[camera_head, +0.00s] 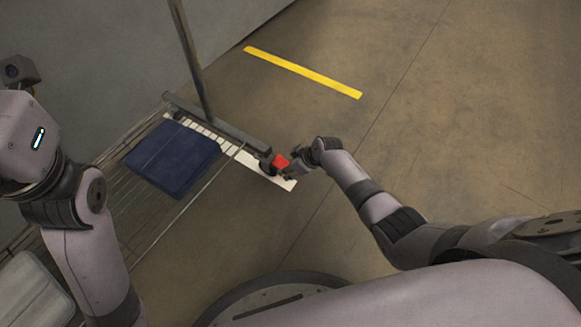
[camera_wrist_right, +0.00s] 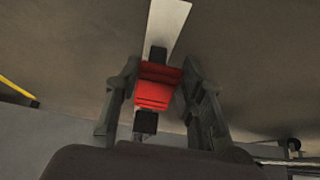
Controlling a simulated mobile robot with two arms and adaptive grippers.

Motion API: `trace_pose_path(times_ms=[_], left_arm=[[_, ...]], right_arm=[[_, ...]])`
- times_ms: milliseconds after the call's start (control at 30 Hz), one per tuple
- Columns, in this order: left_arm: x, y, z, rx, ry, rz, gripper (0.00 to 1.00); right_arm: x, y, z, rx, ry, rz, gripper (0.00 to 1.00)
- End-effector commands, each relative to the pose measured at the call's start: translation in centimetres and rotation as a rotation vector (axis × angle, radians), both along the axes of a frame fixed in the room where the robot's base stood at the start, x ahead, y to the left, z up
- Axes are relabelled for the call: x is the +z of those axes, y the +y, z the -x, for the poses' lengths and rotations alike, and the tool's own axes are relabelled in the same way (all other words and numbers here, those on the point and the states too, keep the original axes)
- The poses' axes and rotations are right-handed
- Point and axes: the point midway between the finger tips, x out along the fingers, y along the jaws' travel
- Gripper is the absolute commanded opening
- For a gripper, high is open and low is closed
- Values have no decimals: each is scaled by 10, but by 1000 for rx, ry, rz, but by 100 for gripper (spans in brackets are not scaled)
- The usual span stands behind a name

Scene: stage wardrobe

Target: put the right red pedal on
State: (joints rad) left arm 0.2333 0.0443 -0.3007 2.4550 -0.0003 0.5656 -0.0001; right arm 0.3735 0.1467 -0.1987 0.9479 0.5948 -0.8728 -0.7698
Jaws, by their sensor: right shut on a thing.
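The red pedal (camera_head: 281,161) is at the right end of a grey crossbar (camera_head: 228,130). It also shows in the right wrist view (camera_wrist_right: 157,88), with dark pieces at its upper and lower ends. My right gripper (camera_head: 291,171) is shut on the pedal; in the right wrist view its two dark fingers (camera_wrist_right: 157,98) stand on either side of it. The pedal looks very close to the crossbar's end, but I cannot tell whether it is seated there. My left arm shows at the left, but its gripper is out of view.
A grey post (camera_head: 192,52) rises from the crossbar. A white strip (camera_head: 278,178) with dark marks lies under it. A dark blue folded item (camera_head: 172,158) rests on a wire rack (camera_head: 150,228) at the left. A yellow stripe (camera_head: 302,72) marks the floor, which is clear at the right.

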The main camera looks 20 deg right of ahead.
Motion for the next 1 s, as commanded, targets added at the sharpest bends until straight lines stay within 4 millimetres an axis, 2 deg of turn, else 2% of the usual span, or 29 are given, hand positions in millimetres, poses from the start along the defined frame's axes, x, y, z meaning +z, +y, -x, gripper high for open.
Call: trace_pose_path(times_ms=[100, 133, 400, 767, 1000], left_arm=[[0, 0, 0, 0, 0, 0, 57], [0, 0, 0, 0, 0, 0, 57], [0, 0, 0, 0, 0, 0, 57], [1, 1, 2, 1, -6, 1, 57], [1, 1, 1, 1, -4, 1, 57]], right_arm=[[0, -1, 0, -4, 0, 0, 8], [0, -1, 0, -4, 0, 0, 37], [0, -1, 0, -1, 0, 0, 55], [1, -1, 0, -1, 0, 0, 57], [19, -8, 9, -1, -2, 1, 57]])
